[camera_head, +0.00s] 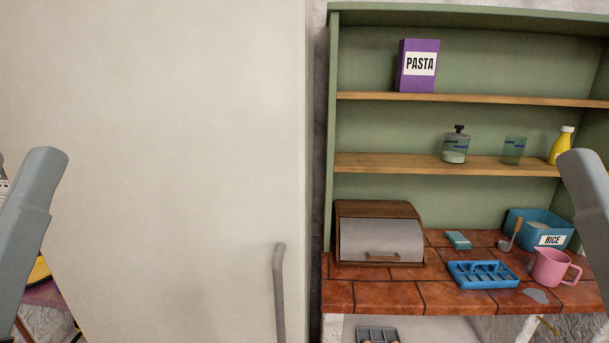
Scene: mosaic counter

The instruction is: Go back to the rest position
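Parts of my two arms show at the picture's edges. A grey link of my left arm rises at the left edge, and a grey link of my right arm stands at the right edge. Neither gripper shows in the head view, so their fingers and anything they might hold are out of sight. The right link stands in front of the right end of the shelf unit and counter. No object is seen in contact with either visible link.
A large pale door (180,150) with a grey handle (280,290) fills the left. A tiled counter (380,296) holds a bread box (380,240), blue caddy (482,282), pink jug (550,268) and rice bin (522,232). Shelves above hold a pasta box (417,82) and jars.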

